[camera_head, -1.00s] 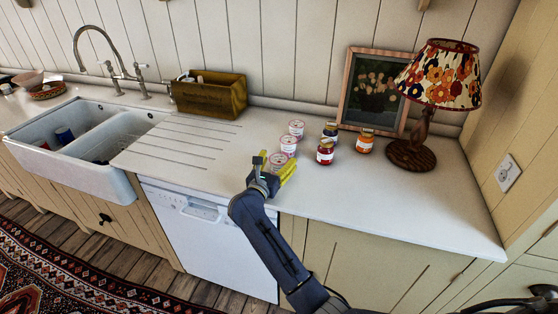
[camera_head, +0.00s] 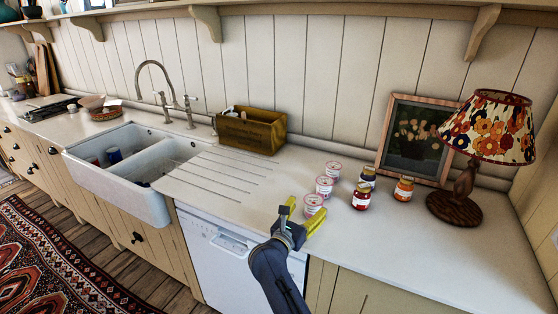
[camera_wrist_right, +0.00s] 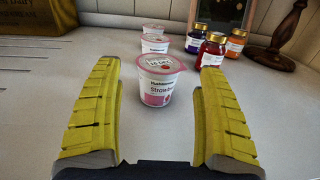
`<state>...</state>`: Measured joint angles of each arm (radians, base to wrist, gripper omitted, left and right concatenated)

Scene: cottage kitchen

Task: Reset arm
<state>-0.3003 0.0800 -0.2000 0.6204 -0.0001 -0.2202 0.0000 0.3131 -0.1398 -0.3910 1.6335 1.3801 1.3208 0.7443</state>
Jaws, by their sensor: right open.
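My right gripper (camera_head: 303,216) has yellow fingers and is over the front of the white counter. It is open and empty. In the right wrist view, its fingers (camera_wrist_right: 160,120) stand wide apart. The nearest strawberry yogurt cup (camera_wrist_right: 158,82) stands upright just beyond them, in line with the gap. That cup also shows just behind the gripper in the head view (camera_head: 313,205). Two more yogurt cups stand behind it, one in the middle (camera_head: 324,186) and one at the back (camera_head: 334,170). My left gripper is not in view.
To the right of the cups stand a red jar (camera_head: 361,198), a dark jar (camera_head: 367,178) and an orange jar (camera_head: 404,190). A framed picture (camera_head: 413,140) and a lamp (camera_head: 465,187) are behind. A wooden box (camera_head: 250,132) and a double sink (camera_head: 150,200) are left. The counter's right front is clear.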

